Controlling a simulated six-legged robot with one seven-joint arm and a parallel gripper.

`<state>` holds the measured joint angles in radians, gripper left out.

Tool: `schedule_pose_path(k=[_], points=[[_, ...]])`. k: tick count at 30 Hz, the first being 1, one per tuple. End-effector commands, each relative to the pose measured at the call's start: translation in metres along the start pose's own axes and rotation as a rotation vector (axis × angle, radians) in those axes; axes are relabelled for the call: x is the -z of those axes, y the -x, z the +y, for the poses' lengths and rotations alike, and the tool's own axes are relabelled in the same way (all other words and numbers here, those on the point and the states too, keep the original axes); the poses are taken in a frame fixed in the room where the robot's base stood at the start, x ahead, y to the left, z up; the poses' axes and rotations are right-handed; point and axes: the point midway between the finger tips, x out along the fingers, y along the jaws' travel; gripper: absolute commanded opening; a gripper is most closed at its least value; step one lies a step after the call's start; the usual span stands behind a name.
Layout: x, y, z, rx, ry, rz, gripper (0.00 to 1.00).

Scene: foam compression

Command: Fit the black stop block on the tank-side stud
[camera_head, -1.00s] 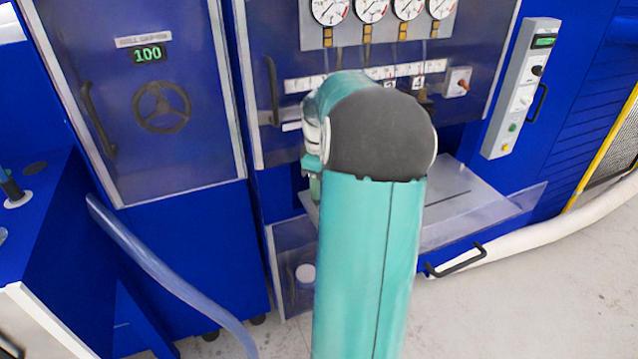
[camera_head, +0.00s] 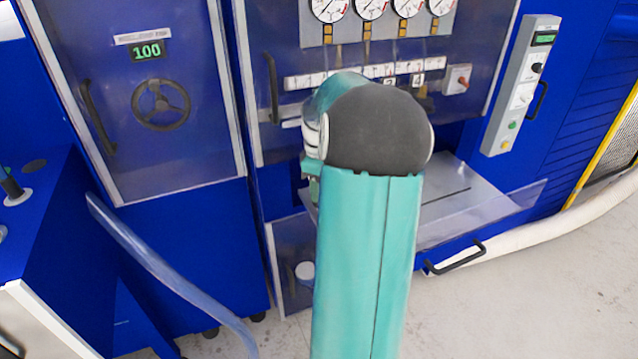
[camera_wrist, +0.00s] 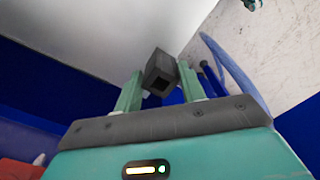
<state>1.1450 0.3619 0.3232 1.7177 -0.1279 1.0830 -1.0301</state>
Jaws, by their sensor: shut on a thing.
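In the wrist view, my gripper (camera_wrist: 162,92) is shut on the black stop block (camera_wrist: 160,72), a small dark grey box with a square opening in the face towards the camera. The block sits tilted between the two pale green fingers. In the head view, my teal arm with its dark grey rounded joint stands in front of the blue machine and hides the gripper and the block. I cannot make out the tank-side stud in either view.
Pressure gauges (camera_head: 371,8) and a row of numbered labels (camera_head: 352,74) are on the machine front. A metal shelf (camera_head: 445,190) with a clear guard is right of my arm. A control box (camera_head: 522,85) and a white hose (camera_head: 560,228) are further right. A clear tube (camera_head: 165,270) hangs at left.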

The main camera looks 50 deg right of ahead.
Motion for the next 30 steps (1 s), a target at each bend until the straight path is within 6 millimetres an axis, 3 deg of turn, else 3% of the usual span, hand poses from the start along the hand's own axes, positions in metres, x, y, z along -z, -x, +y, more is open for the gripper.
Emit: schedule_pose_path(k=[20,21,24,30], points=[[0.0,-0.019,0.0,0.0,0.001,0.0,0.13],[0.0,-0.018,0.0,0.0,0.0,0.0,0.48],[0.0,-0.018,0.0,0.0,0.0,0.0,0.65],[0.0,-0.018,0.0,0.0,0.0,0.0,0.65]])
